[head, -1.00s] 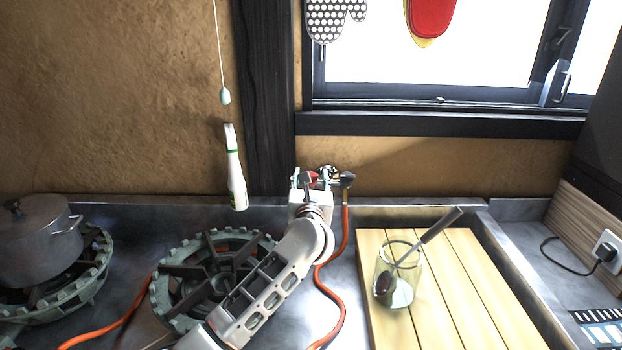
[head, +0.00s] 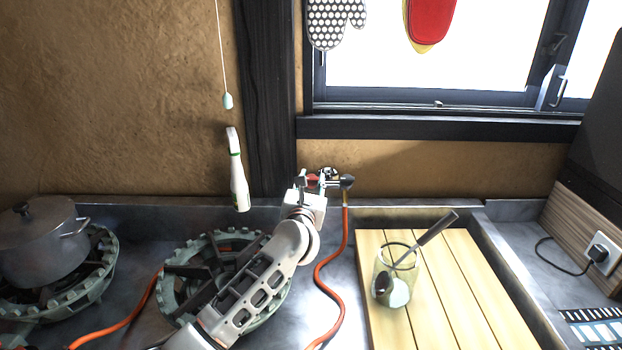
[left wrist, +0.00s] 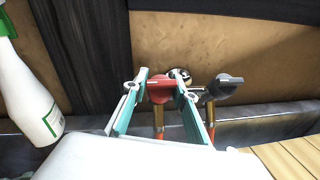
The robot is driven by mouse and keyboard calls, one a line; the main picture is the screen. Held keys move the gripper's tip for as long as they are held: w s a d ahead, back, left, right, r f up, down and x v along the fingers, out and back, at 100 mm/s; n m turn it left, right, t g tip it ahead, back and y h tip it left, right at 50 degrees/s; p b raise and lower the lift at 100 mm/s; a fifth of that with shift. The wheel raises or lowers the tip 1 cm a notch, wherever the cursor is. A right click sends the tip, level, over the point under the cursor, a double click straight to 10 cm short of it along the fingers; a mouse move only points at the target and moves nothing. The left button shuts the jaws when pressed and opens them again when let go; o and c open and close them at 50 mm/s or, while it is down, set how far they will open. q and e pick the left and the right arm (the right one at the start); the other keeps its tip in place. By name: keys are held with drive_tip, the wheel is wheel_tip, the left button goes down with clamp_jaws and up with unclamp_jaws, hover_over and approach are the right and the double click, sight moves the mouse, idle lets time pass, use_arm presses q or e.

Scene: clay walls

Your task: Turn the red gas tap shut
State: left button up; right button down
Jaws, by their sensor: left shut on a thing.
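The red gas tap (left wrist: 160,89) sits on the pipe fitting low on the clay wall. In the left wrist view it lies between the two fingers of my left gripper (left wrist: 161,92), which is shut on it. The tap's handle lies about level across the picture. In the head view the red tap (head: 313,178) shows only in part behind my left gripper (head: 310,183). A dark grey tap (left wrist: 224,86) sits just right of it; it also shows in the head view (head: 340,182). My right gripper is not in view.
An orange hose (head: 321,275) runs down from the taps. A white bottle (head: 238,178) stands left of my gripper. A burner (head: 172,290) lies under my left arm, and a pot (head: 40,240) is at far left. A glass jar with a spoon (head: 382,265) stands on the wooden board (head: 470,300).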

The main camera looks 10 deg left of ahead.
use_arm(q)
drive_tip(key=o, duration=1)
drive_tip(key=shift+d, duration=0.2)
drive_tip(key=shift+a, duration=0.1)
drive_tip(key=s, duration=1.2)
drive_tip(key=shift+d, duration=0.25)
drive_tip(key=shift+f, duration=0.1)
